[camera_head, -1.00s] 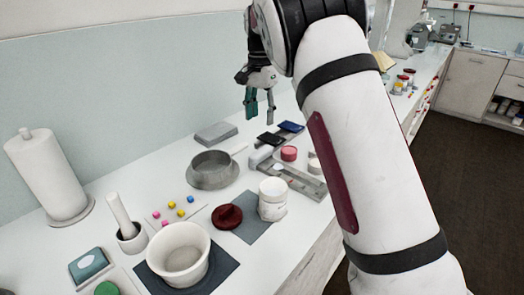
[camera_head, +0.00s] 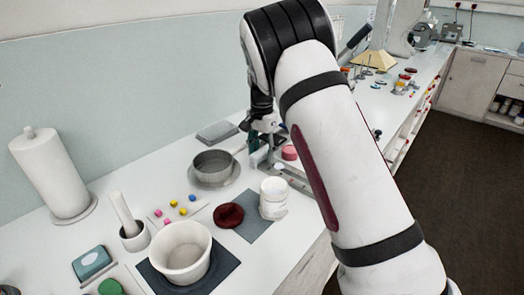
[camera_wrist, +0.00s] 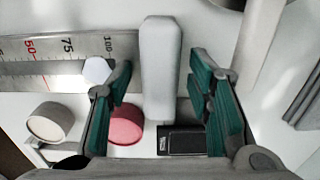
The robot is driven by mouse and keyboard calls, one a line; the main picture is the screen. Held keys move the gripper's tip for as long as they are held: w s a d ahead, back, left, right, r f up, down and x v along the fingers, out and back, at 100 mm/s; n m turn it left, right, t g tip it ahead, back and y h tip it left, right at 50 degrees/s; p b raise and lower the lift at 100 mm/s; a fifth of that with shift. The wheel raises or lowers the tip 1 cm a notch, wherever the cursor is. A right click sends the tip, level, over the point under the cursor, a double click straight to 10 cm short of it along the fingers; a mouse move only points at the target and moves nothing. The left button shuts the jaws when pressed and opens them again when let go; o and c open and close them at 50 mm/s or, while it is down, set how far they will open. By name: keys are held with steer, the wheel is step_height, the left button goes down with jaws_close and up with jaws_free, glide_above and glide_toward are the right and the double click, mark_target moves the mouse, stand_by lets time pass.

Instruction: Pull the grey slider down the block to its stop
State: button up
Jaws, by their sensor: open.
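The pale grey slider (camera_wrist: 160,55) shows in the wrist view as a rounded upright bar across the block, near the 100 mark. The block (camera_wrist: 55,50) is a grey metal bed with a scale reading 50, 75 and 100; part of it also shows in the head view (camera_head: 296,181). My gripper (camera_wrist: 162,88) is open, with one teal-padded finger on each side of the slider bar. Gaps show between bar and fingers. In the head view my gripper (camera_head: 263,138) is low over the block's far end and hides the slider there.
A pink round piece (camera_wrist: 126,126) and a black box (camera_wrist: 182,140) lie close to the fingers. A white round piece (camera_wrist: 50,122) is left of them. In the head view, a grey pan (camera_head: 212,168) and a white jar (camera_head: 273,199) stand near the block.

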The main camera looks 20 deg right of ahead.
jaws_close()
steer(key=s+d+p, duration=0.2)
steer(key=s+d, duration=0.1)
steer(key=s, duration=0.2)
steer(key=s+d+p, duration=0.2)
steer(key=s+d, duration=0.2)
steer(key=s, duration=0.1)
steer(key=s+d+p, duration=0.3)
steer(key=s, duration=0.3)
steer(key=shift+d+r, duration=0.15)
steer(key=shift+d, duration=0.1)
steer(key=shift+s+d, duration=0.45)
steer(key=shift+s, duration=0.05)
jaws_free()
